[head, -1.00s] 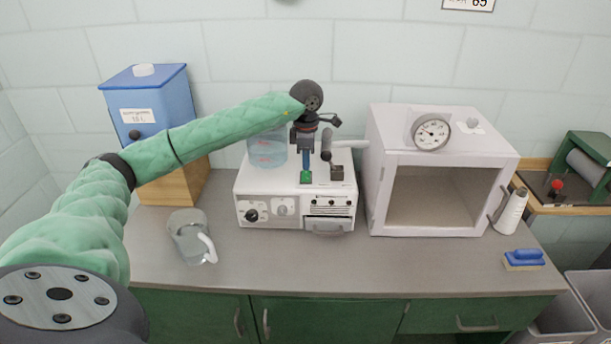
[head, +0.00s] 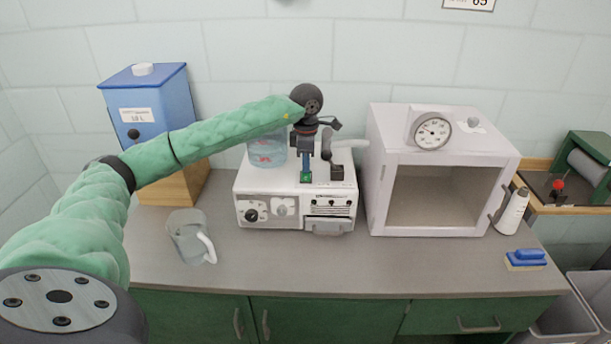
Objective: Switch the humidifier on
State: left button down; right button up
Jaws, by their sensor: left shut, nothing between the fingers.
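The humidifier is the white box (head: 267,186) in the middle of the counter, with a clear water tank (head: 266,155) on its top left and a pale spout (head: 350,144) at its top right. Its front has a black knob (head: 251,215). A small green button (head: 306,177) sits at the top front edge. My left gripper (head: 306,168) is shut and empty, pointing down at the green button; its tips are at or just above it, and I cannot tell if they touch. My right gripper is not in view.
A grey jug (head: 187,237) stands at the front left, and a blue dispenser (head: 150,100) on a wooden block behind it. A white open-fronted chamber (head: 445,150) with a dial stands right of the humidifier.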

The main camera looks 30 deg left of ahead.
pick_arm(q)
jog(key=shift+f, duration=0.2)
jog(key=shift+r+p, duration=0.85)
jog(key=shift+r, duration=2.7)
jog(key=shift+f, duration=0.1)
